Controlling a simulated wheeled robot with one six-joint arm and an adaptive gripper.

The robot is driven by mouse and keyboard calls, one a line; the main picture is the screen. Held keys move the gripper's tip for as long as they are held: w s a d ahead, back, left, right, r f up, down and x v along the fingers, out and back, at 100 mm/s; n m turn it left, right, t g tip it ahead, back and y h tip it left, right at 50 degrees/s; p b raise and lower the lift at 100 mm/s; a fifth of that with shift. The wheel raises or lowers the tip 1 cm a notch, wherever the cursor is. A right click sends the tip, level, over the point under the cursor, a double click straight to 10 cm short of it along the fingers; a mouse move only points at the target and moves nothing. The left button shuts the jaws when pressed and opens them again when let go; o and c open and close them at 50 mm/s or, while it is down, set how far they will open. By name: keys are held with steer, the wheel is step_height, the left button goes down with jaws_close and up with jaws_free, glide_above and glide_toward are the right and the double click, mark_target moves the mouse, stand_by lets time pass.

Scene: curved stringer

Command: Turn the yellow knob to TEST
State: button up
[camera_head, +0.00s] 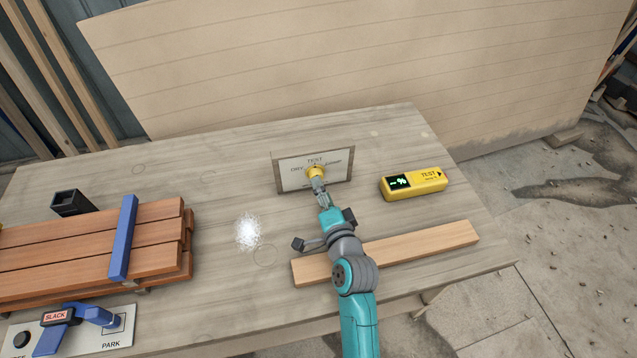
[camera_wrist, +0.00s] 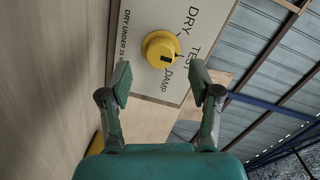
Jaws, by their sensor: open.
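The yellow knob (camera_head: 315,172) sits on a pale panel (camera_head: 290,180) standing at the back middle of the workbench, marked DRY, TEST and DAMP. In the wrist view the knob (camera_wrist: 158,46) is round, with a dark mark at its lower right, on the side of the TEST and DAMP labels. I cannot tell exactly which label the mark points at. My gripper (camera_head: 318,184) is in front of the knob. In the wrist view its two fingers (camera_wrist: 161,83) are apart and empty, with the knob beyond and between them. I see no contact with the knob.
A yellow meter (camera_head: 414,184) lies right of the panel. A loose wooden strip (camera_head: 430,245) lies under my arm. White powder or fluff (camera_head: 249,232) is at left. Stacked boards (camera_head: 80,250) with a blue bar (camera_head: 123,238) and a SLACK lever (camera_head: 56,316) stand farther left.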

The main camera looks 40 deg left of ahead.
steer(key=v, duration=0.8)
steer(key=shift+s, duration=0.1)
stand_by(0.3)
